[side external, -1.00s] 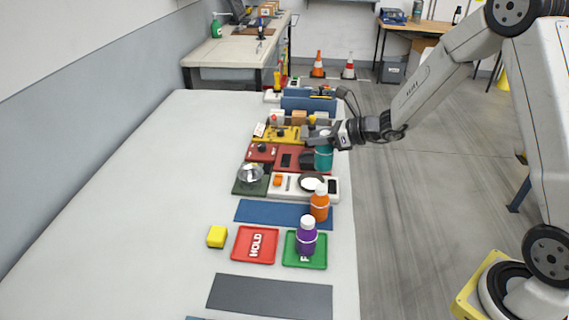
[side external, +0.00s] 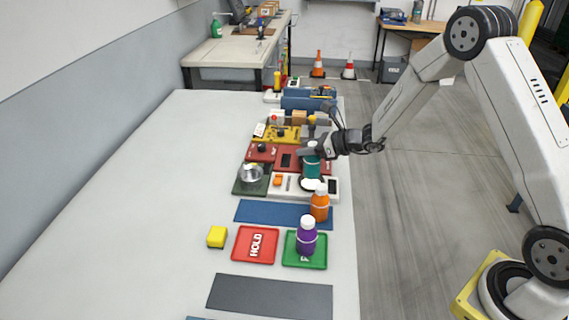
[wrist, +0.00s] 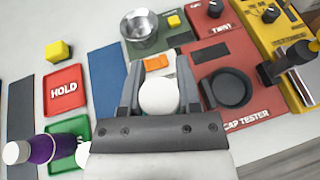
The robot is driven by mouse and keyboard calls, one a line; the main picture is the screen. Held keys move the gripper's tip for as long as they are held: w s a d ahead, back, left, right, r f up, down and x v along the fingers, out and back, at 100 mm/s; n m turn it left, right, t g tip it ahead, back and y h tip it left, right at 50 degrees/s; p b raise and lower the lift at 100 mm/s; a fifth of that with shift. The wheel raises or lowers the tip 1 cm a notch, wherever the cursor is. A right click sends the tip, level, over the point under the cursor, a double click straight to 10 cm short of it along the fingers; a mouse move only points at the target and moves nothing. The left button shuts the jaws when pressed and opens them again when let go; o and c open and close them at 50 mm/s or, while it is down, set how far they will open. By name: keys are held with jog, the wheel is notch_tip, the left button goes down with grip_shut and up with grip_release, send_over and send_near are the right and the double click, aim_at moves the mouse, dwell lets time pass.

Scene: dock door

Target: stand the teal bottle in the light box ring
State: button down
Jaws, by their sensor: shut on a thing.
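My gripper (side external: 312,153) is shut on the teal bottle (side external: 312,169) near its top, and the bottle hangs upright. In the wrist view its white cap (wrist: 159,97) shows between the two fingers. The light box (side external: 331,188) is a white panel with an orange switch and a dark ring around a bright disc (side external: 311,186). In the wrist view the ring is hidden behind the bottle and gripper.
An orange bottle (side external: 320,205) stands close in front of the light box. A purple bottle (side external: 306,238) stands on a green tray (side external: 319,262) beside a red HOLD tray (side external: 255,245). A red cap tester (wrist: 248,68) with a dark ring adjoins the light box. The table's left side is clear.

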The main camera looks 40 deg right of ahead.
aim_at(307, 157)
jog(key=shift+f, duration=1.25)
jog(key=shift+f, duration=0.35)
jog(key=shift+c, duration=1.5)
grip_release()
jog(key=shift+r, duration=0.1)
jog(key=shift+s+d+r, duration=0.1)
jog(key=shift+s+r, duration=0.05)
jog(key=shift+r, duration=0.2)
jog(key=v, duration=1.1)
jog(key=shift+s+d, duration=0.15)
jog(key=shift+s, duration=0.15)
jog(key=shift+r, duration=0.1)
